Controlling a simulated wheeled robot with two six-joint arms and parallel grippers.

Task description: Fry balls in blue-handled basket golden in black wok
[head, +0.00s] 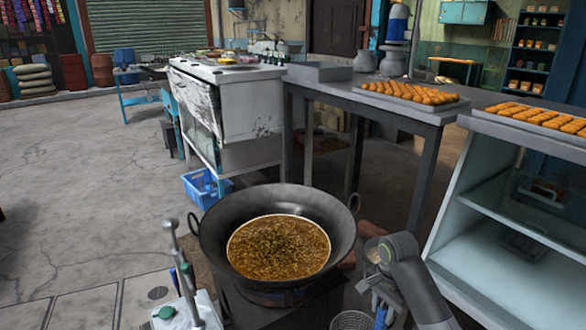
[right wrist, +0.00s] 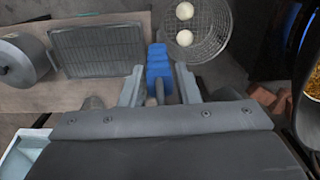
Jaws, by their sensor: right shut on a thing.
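The black wok (head: 213,237) stands in the middle of the head view, filled with brown, speckled oil (head: 278,248). My right gripper (head: 378,300) is low and to the right of the wok, apart from it. In the right wrist view my right gripper (right wrist: 160,88) is shut on the blue handle (right wrist: 158,62) of the wire basket. The basket (right wrist: 208,46) holds two pale white balls (right wrist: 184,11) that show; its far part is cut off. In the head view only the basket's rim (head: 352,319) shows at the bottom edge. My left gripper is not in view.
A white box with a metal lever (head: 186,275) stands left of the wok. A glass-fronted counter (head: 500,230) and a grey table (head: 330,95) with trays of golden pieces (head: 410,93) stand right and behind. A grate tray (right wrist: 97,50) and pot (right wrist: 20,60) lie near the basket.

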